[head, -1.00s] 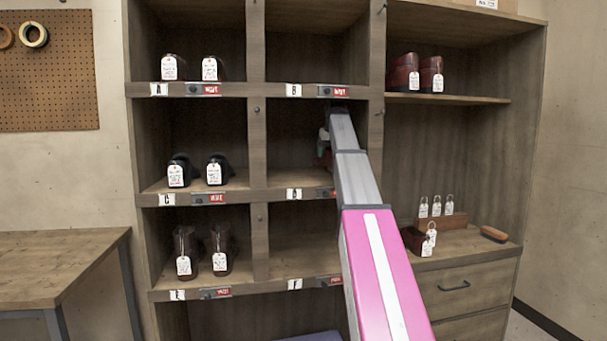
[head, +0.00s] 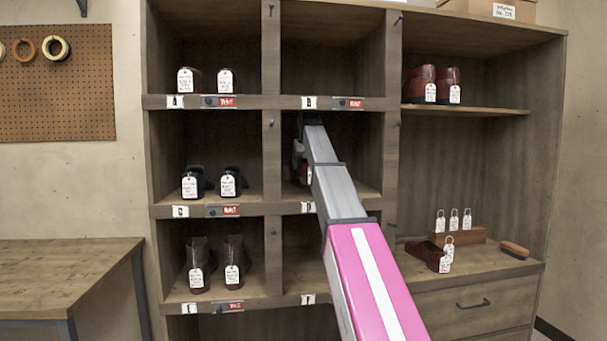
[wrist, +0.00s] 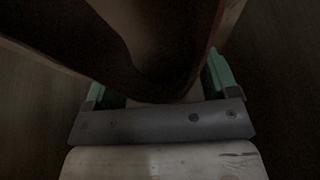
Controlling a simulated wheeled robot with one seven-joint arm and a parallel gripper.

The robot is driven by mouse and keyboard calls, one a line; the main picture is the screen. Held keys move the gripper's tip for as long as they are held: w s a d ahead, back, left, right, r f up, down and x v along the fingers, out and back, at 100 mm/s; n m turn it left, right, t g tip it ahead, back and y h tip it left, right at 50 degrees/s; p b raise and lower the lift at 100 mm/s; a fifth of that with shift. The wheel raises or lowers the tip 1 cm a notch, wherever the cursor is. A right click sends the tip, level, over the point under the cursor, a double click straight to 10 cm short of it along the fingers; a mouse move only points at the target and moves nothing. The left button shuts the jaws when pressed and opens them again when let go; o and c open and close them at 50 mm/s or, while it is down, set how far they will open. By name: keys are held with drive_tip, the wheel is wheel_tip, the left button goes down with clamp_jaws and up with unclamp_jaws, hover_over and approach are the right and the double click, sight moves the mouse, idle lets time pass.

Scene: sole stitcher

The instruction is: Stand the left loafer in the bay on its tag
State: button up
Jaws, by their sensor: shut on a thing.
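My gripper (head: 298,150) is inside the middle-row bay (head: 345,187), near its left wall, and my arm hides part of this bay. It is shut on a dark red-brown loafer (head: 303,172), which shows only in part in the head view. In the wrist view the loafer (wrist: 150,75) is dark, with its opening and rim between the green fingers of my gripper (wrist: 158,80). The sole and any tag under it are hidden, so I cannot tell if it touches the bay floor. Another dark red shoe (head: 425,254) lies on the right counter with tags by it.
Tagged shoe pairs stand in the left bays, such as a black pair (head: 210,183) and a brown pair (head: 216,262). A red pair (head: 432,84) is on the upper right shelf. A tag block (head: 465,236) and a brush (head: 514,249) are on the right counter (head: 485,262). Upright dividers (head: 272,130) flank the bay.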

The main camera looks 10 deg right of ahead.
sight(309, 173)
drive_tip(key=shift+a, duration=0.45)
drive_tip(key=shift+f, duration=1.7)
drive_tip(key=shift+f, duration=0.1)
drive_tip(key=o, duration=1.2)
drive_tip(key=shift+r, duration=0.35)
drive_tip(key=s, duration=1.2)
drive_tip(key=shift+s+a+r, duration=0.1)
drive_tip(key=shift+s+r, duration=0.1)
drive_tip(key=shift+r, duration=0.1)
